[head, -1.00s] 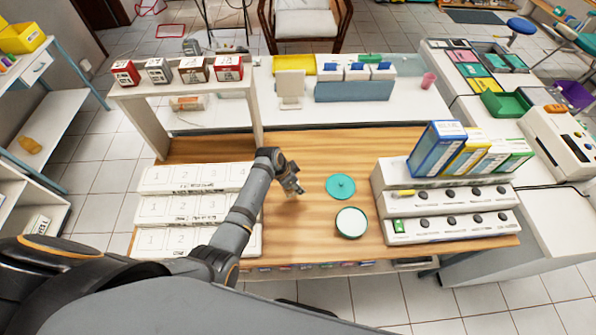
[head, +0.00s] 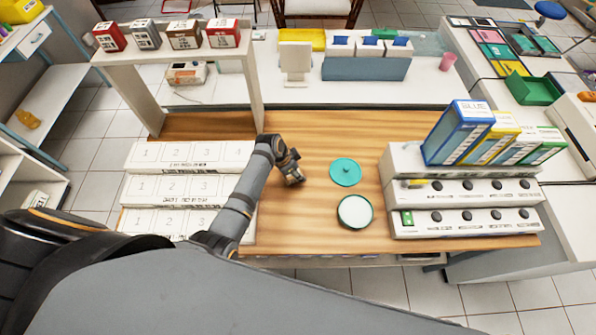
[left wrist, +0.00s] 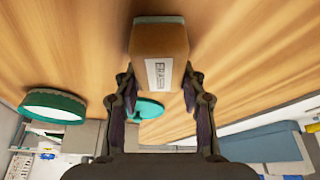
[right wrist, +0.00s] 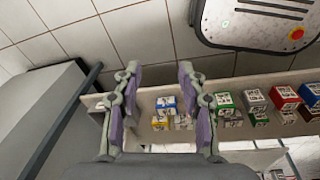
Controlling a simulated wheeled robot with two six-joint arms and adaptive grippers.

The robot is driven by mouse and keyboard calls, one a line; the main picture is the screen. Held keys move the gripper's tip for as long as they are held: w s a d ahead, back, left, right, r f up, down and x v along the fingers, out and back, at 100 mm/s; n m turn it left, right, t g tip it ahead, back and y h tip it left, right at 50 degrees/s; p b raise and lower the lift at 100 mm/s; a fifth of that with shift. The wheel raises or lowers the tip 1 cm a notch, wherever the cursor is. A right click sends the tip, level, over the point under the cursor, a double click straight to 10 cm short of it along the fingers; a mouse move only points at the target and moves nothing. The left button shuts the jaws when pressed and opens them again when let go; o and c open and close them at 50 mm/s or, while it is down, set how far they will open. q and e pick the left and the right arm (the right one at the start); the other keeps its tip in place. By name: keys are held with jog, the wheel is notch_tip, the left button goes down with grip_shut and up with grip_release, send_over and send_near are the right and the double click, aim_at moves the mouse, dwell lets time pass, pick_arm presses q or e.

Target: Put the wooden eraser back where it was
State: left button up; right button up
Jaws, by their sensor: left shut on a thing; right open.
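The wooden eraser (left wrist: 160,52) is a brown block with a pale label and a grey-green layer at its far end. In the left wrist view it sits between the fingers of my left gripper (left wrist: 160,88), which is shut on it. In the head view my left gripper (head: 292,176) is over the wooden desk (head: 310,215), left of a teal disc (head: 345,172); the eraser is small and mostly hidden there. I cannot tell whether it touches the desk. My right gripper (right wrist: 158,75) is open and empty, outside the head view.
A round, teal-rimmed white dish (head: 355,212) lies near the teal disc. White numbered blocks (head: 180,188) are at the left. A white knobbed unit (head: 460,192) with coloured boxes stands at the right. In the right wrist view a shelf (right wrist: 210,140) holds several small boxes. The desk's middle back is clear.

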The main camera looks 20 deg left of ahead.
pick_arm(q)
jog(key=shift+s+a+f, duration=0.1)
jog(key=shift+s, duration=0.05)
jog(key=o, duration=1.1)
jog(key=shift+o, duration=0.6)
jog(key=shift+f, duration=0.1)
jog(key=shift+r, duration=0.35)
jog(key=v, duration=1.1)
jog(key=shift+a+r, duration=0.2)
jog(key=shift+r, duration=0.15)
pick_arm(e)
jog(key=shift+s+a+f, duration=0.2)
jog(key=shift+s+f, duration=0.15)
jog(key=shift+s, duration=0.25)
